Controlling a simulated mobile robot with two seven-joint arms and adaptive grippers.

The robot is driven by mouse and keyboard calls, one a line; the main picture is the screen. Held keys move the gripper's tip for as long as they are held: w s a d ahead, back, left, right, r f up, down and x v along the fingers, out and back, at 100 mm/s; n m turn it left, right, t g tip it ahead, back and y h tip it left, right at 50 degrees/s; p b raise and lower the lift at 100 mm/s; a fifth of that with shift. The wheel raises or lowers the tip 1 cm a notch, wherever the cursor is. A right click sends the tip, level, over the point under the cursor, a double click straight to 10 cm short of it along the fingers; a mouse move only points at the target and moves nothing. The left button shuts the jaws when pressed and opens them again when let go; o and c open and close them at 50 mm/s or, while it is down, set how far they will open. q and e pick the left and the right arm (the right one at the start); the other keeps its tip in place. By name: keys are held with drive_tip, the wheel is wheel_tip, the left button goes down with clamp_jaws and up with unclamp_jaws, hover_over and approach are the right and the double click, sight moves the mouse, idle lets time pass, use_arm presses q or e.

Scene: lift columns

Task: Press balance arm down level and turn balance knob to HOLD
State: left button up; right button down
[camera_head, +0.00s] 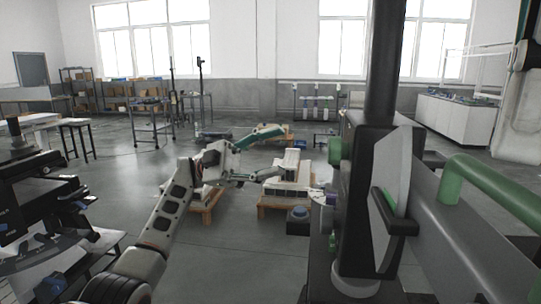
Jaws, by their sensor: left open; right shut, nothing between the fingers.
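A tall dark column (380,70) with a black housing stands close in front of me, right of centre. A green knob (336,150) sits on its left side, and a smaller green part (333,242) is lower down. A thick green bar (500,190) runs from the column's right side toward the right edge and slopes down to the right. I cannot read any HOLD marking. I do not see my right gripper.
Pale equipment on wooden pallets (283,206) lies on the floor behind my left arm. Dark machinery (30,215) stands at the left edge. A white and black part fills the upper right. Shelves, stools and a white bench (455,120) stand further back. Open floor lies left of centre.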

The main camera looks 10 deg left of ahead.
drive_tip(key=shift+r+p, duration=1.85)
drive_tip(key=shift+r, duration=0.05)
use_arm(q)
wheel_tip(320, 180, up, 10)
drive_tip(key=s+m+p, duration=0.1)
drive_tip(key=p, duration=0.1)
drive_tip(key=shift+s+r+p, duration=0.25)
drive_tip(key=shift+s+p, duration=0.1)
drive_tip(key=shift+s, duration=0.05)
use_arm(e)
drive_tip(key=shift+r, duration=1.35)
